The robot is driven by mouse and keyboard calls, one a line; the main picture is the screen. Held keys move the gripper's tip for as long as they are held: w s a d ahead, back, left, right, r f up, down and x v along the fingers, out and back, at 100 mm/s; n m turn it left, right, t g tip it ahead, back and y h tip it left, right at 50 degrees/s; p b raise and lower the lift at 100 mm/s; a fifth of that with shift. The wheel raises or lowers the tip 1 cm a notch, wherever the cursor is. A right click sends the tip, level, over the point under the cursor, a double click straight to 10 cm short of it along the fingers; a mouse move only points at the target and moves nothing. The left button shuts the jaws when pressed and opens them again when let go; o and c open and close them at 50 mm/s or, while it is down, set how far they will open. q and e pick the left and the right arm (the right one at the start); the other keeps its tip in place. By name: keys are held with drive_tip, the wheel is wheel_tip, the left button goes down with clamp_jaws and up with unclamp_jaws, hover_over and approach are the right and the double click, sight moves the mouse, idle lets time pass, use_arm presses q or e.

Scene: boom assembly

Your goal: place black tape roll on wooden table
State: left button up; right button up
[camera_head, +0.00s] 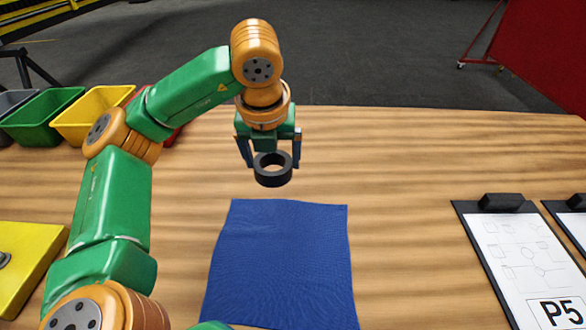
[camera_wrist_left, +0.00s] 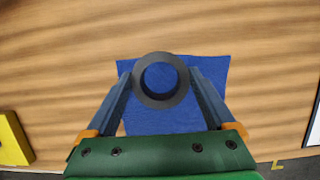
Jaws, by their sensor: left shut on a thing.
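The black tape roll (camera_head: 273,180) is a short dark ring. My left gripper (camera_head: 272,160) is shut on it, one finger on each side, and appears to hold it above the table. In the left wrist view the roll (camera_wrist_left: 161,99) sits between the fingertips of the left gripper (camera_wrist_left: 160,85), and blue cloth shows through its hole. The wooden table (camera_head: 400,150) has a light striped grain and fills most of the head view. My right gripper is not in view.
A blue cloth (camera_head: 280,260) lies flat on the table, nearer than the roll. Green (camera_head: 40,120) and yellow (camera_head: 90,115) bins stand at the back left. A yellow object (camera_head: 25,255) is at the left edge. A clipboard (camera_head: 515,260) lies at right. The table's back right is clear.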

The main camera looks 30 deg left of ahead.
use_arm(q)
drive_tip(key=w+a+f, duration=0.1)
drive_tip(key=w+f, duration=0.1)
drive_tip(key=w+a+f+p, duration=0.1)
drive_tip(key=w+f, duration=0.2)
drive_tip(key=w+a+f, duration=0.1)
drive_tip(key=w+f, duration=0.1)
drive_tip(key=w, duration=0.1)
drive_tip(key=shift+w+a+f, duration=0.15)
drive_tip(key=shift+a+f, duration=0.1)
drive_tip(key=shift+a, duration=0.15)
drive_tip(key=x, duration=0.1)
drive_tip(key=p+x, duration=0.2)
drive_tip(key=shift+s+d+f, duration=0.1)
drive_tip(key=shift+s+f, duration=0.1)
drive_tip(key=shift+f, duration=0.35)
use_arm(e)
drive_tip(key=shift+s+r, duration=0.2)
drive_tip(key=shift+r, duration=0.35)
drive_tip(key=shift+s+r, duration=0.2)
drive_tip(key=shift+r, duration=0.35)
